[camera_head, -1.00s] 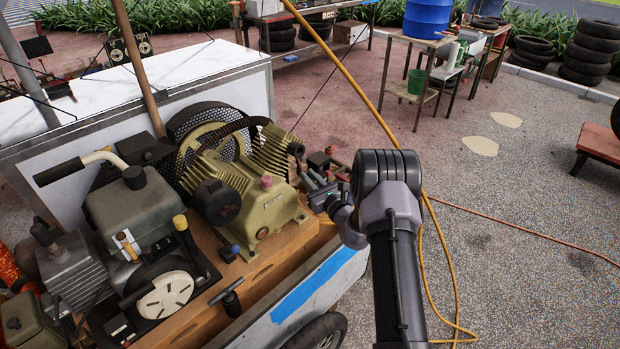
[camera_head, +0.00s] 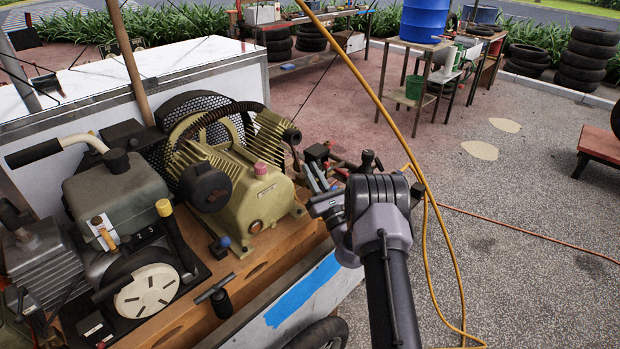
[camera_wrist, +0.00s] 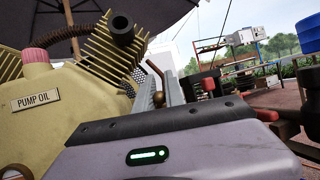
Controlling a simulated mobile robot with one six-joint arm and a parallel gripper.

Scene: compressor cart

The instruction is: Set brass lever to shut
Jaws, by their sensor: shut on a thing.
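The brass lever (camera_wrist: 156,72) shows in the wrist view as a small brass-coloured stem with a rounded top, between the two grey fingers of my gripper (camera_wrist: 158,92). The fingers are closed on it. In the head view my gripper (camera_head: 314,178) reaches in at the right end of the cart, just right of the cream-green pump. The lever cannot be made out there, and its lower part is hidden behind the gripper body in the wrist view.
The cream-green pump (camera_head: 250,200) with its finned cylinders stands close left of my gripper. Small red and black fittings (camera_wrist: 208,84) lie close to its right. A yellow hose (camera_head: 375,95) hangs past my arm. Open paving lies to the right.

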